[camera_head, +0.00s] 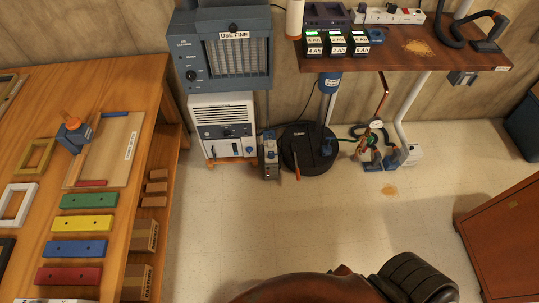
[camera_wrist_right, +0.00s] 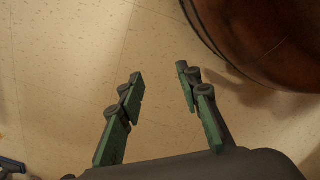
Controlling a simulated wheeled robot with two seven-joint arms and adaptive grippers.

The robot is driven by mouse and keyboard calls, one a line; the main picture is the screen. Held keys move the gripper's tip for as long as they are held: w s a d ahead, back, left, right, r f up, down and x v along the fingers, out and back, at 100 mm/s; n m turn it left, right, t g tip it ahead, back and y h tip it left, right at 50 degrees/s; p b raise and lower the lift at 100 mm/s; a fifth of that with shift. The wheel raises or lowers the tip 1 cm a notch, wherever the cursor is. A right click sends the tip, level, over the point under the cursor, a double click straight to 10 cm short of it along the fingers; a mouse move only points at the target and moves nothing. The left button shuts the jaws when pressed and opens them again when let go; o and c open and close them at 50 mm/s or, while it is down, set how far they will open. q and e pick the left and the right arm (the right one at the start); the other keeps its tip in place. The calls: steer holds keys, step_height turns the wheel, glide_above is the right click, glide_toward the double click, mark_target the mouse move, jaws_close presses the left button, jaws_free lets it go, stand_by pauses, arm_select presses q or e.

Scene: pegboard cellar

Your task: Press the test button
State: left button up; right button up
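No button that I can read as a test button shows. The grey air cleaner (camera_head: 225,50) has dark knobs on its left panel and a "USE FINE" label. The white unit (camera_head: 222,118) below it has a dark control strip and small controls on its front. A white power strip (camera_head: 388,15) with a small red part lies on the wall shelf. My right gripper (camera_wrist_right: 160,82) is open and empty in the right wrist view, its green-sided fingers apart above the pale floor. My left gripper is not in view.
A wooden bench (camera_head: 60,95) with coloured blocks stands at the left. A wall shelf (camera_head: 470,58) carries labelled battery boxes and a hose. A black round base (camera_head: 308,158) stands below it. A brown cabinet (camera_head: 508,235) is at right. The middle floor is mostly clear.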

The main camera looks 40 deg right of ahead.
jaws_close()
stand_by(1.4)
